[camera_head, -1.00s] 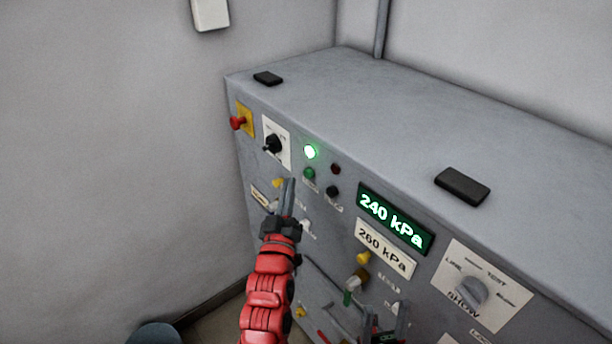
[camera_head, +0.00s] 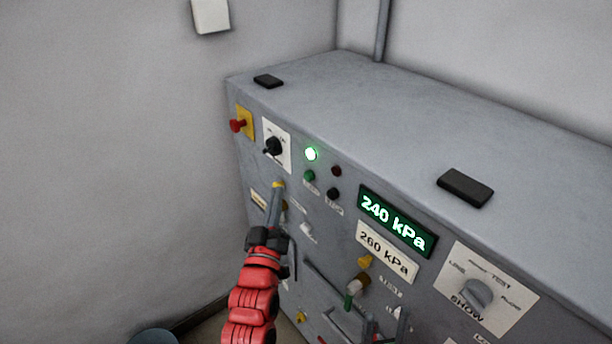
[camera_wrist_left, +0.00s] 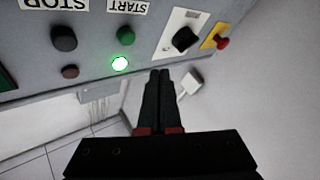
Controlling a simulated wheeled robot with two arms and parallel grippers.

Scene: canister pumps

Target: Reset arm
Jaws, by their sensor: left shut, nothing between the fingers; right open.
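My left gripper (camera_head: 276,192) is on its red arm in front of the grey control cabinet (camera_head: 400,130). Its fingers are together and empty, pointing up, with the tips overlapping a yellow knob in the picture; I cannot tell if they touch. In the left wrist view the closed fingers (camera_wrist_left: 159,75) show near the lit green lamp (camera_wrist_left: 120,64), with nothing between them. My right gripper (camera_head: 388,318) shows only partly at the bottom edge, low before the cabinet, and is open.
The cabinet front has a red emergency button (camera_head: 237,125), a black rotary switch (camera_head: 273,146), a 240 kPa display (camera_head: 396,220) and a grey selector knob (camera_head: 477,292). Two black blocks lie on its top. A plain wall stands left.

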